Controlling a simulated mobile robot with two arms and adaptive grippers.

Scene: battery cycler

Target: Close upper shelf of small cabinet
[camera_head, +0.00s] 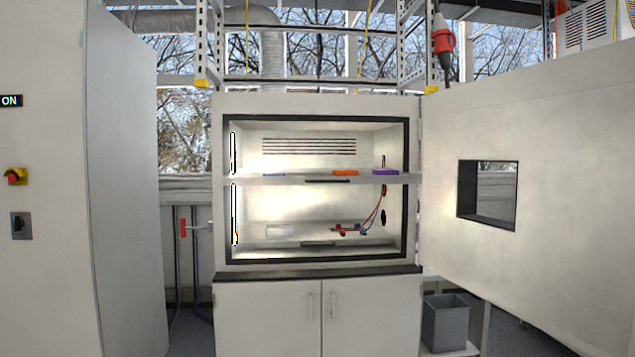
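The small cabinet (317,104) stands in the middle, with a black-edged opening and its big door (540,150) swung open to the right. Its upper shelf (255,179) spans the opening at mid-height and has a dark handle (328,181) on its front edge. The shelf's front edge appears to reach slightly past the opening's side frame, so it looks pulled out a little. An orange item (346,172), a purple item (386,172) and a blue item (274,175) lie on it. Neither of my grippers is in view.
The lower shelf (270,246) has its own dark handle (318,243) and holds red and blue leads (352,229). A tall grey cabinet (125,180) stands at the left. A grey bin (446,322) is below the open door. The space before the opening is clear.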

